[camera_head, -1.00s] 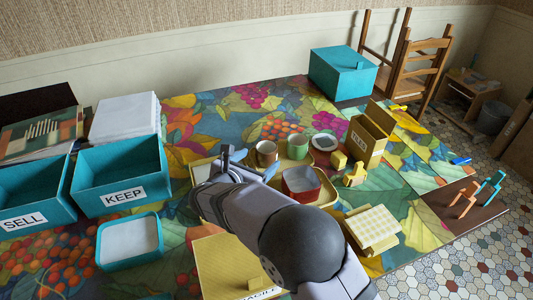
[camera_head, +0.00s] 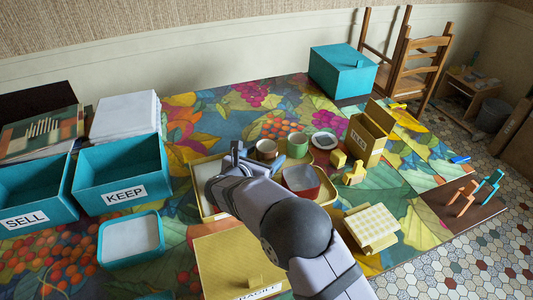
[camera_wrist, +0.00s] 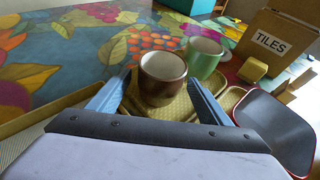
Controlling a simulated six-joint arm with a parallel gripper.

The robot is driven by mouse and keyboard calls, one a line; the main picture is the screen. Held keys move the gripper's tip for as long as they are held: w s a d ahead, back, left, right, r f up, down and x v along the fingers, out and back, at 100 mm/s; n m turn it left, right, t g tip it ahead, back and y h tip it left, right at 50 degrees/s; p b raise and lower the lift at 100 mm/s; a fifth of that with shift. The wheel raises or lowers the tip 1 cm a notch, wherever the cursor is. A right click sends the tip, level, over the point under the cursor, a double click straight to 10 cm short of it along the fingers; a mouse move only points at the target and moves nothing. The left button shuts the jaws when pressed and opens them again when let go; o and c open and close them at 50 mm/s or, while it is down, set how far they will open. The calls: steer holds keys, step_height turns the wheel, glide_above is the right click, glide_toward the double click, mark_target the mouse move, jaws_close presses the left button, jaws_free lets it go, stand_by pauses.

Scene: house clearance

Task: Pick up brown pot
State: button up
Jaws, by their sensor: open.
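The brown pot (camera_head: 266,150) stands upright on a yellow tray (camera_head: 200,166), with a pale inside and a dark brown outer wall. In the wrist view the brown pot (camera_wrist: 163,79) is between the two open blue fingers of my gripper (camera_wrist: 160,88), near their tips, and I see no clear contact. In the head view my gripper (camera_head: 255,160) is low at the pot's near side, partly hidden by my wrist. A green pot (camera_head: 298,145) stands just right of the brown pot; the green pot (camera_wrist: 203,58) also shows behind it in the wrist view.
A red-rimmed grey bin (camera_head: 301,181) is close on the right. A TILES box (camera_head: 369,135) and small yellow blocks (camera_head: 338,158) stand farther right. Blue KEEP (camera_head: 121,175) and SELL (camera_head: 30,188) boxes are at left.

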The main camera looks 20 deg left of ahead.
steer(key=shift+x, duration=0.9)
steer(key=c, duration=1.3)
steer(key=shift+o, duration=0.2)
steer(key=shift+r, duration=0.1)
step_height(320, 180, up, 10)
